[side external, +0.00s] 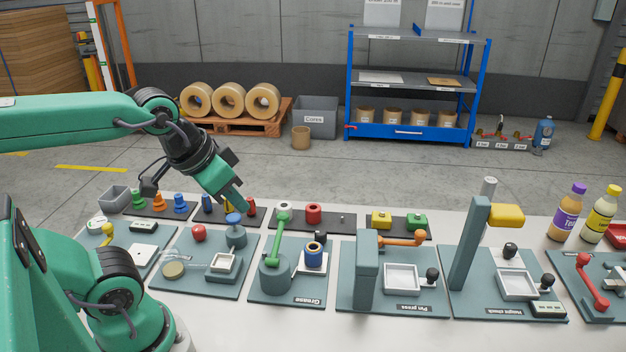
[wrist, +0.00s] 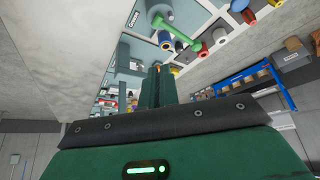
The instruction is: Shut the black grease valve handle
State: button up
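The Grease station is a grey-green plate (side external: 258,292) in the side view, with a round grey-green pot (side external: 275,278) and a bright green lever (side external: 279,238). A small black knob (side external: 320,237) shows behind the blue spool (side external: 314,254) on the plate's right; I cannot tell whether it is the valve handle, nor its setting. The green lever (wrist: 176,32) also shows in the wrist view. My gripper (side external: 241,206) is above the back of the table, left of the Grease lever and apart from it. Its fingers (wrist: 158,72) look together, with nothing seen between them.
A press plate with an orange lever (side external: 402,240) stands right of the Grease station. A plate with a grey-blue knobbed pot (side external: 236,237) and red ball (side external: 198,233) is at left. Coloured parts stand behind in trays. Open air lies above the Grease plate.

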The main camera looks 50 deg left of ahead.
jog(key=o, duration=0.7)
jog(key=shift+w, duration=0.15)
jog(key=shift+o, duration=1.1)
jog(key=shift+w, duration=0.2)
jog(key=m+g, duration=0.5)
jog(key=m, duration=0.5)
send_over(320, 232)
jog(key=f, duration=1.3)
jog(key=shift+s+d+f, duration=0.1)
jog(key=shift+s+d, duration=0.15)
jog(key=shift+s, duration=0.15)
jog(key=shift+w+a+f+m, duration=0.15)
jog(key=shift+w+f+m, duration=0.25)
jog(key=shift+f, duration=0.2)
jog(key=shift+s+f, duration=0.1)
jog(key=shift+f, duration=0.05)
jog(key=shift+f, duration=3.75)
